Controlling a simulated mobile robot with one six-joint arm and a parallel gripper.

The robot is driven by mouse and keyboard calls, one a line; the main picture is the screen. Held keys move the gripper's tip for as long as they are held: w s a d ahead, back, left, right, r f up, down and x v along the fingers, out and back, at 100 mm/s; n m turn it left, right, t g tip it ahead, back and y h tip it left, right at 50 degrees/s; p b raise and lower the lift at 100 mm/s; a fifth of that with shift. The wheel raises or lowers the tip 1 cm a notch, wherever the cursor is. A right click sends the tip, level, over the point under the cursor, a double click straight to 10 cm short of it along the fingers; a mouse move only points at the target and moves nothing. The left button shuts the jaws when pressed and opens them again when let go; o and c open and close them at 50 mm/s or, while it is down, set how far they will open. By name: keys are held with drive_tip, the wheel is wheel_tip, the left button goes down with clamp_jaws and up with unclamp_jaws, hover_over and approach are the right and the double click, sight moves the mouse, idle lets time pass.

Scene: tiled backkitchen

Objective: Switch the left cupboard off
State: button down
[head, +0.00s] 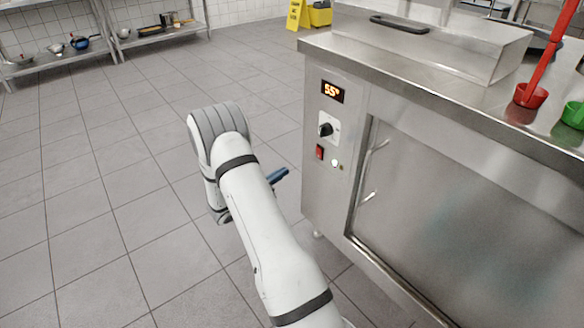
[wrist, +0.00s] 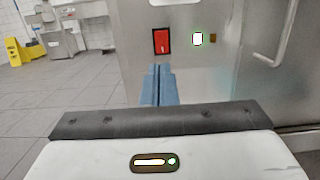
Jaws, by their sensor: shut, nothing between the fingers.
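The cupboard (head: 440,215) is a stainless steel unit on the right in the head view. Its control strip carries a display reading 55° (head: 332,91), a black knob (head: 326,129), a red rocker switch (head: 319,152) and a small lit lamp (head: 334,163). In the wrist view the red switch (wrist: 162,41) is just above my gripper (wrist: 158,72), and the lit lamp (wrist: 198,39) is to its right. My gripper is shut and empty, its blue fingers pointing at the panel below the switch. In the head view the fingertips (head: 283,173) show left of the panel, apart from it.
The cupboard's door handle (head: 367,170) sticks out right of the controls. A yellow sign (head: 297,14) and shelves (head: 50,60) are farther back. The tiled floor at left is clear.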

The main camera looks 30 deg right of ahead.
drive_tip(key=b, duration=0.4)
approach(318, 150)
drive_tip(key=d, duration=0.5)
drive_tip(key=shift+w+d+r, duration=0.15)
drive_tip(key=shift+w+d, duration=0.05)
drive_tip(key=shift+d, duration=0.05)
drive_tip(key=shift+d+r, duration=0.2)
drive_tip(key=shift+d, duration=0.45)
drive_tip(key=shift+w+a, duration=0.1)
